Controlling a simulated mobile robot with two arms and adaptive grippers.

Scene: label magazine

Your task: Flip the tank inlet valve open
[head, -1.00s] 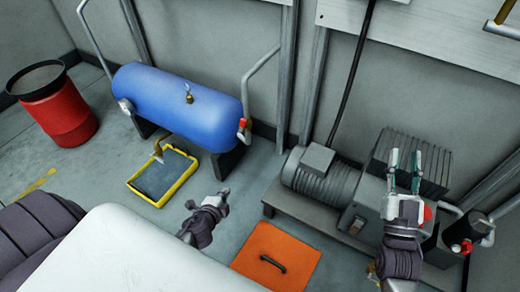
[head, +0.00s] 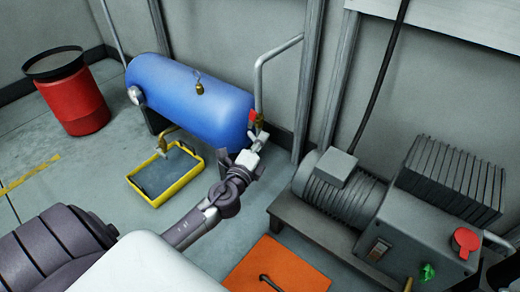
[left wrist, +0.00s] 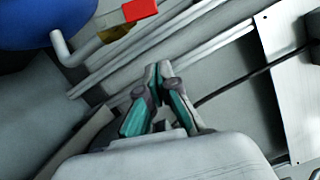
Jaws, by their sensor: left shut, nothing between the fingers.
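The blue tank (head: 190,98) lies on its side on dark supports. At its right end the tank inlet valve has a red handle (head: 252,117) and a brass body, below a grey pipe. The red handle also shows at the top edge of the left wrist view (left wrist: 139,9), with the brass part beside it. My left gripper (head: 261,137) is just below and in front of the valve, its fingers shut and empty. In the left wrist view its fingertips (left wrist: 158,70) meet, apart from the red handle. My right gripper is out of view.
A yellow tray (head: 150,197) sits on the floor under the tank's brass tap. A red drum (head: 75,105) stands at the left. A grey compressor (head: 400,225) stands at the right, with an orange floor panel (head: 285,262) in front. Metal posts rise behind.

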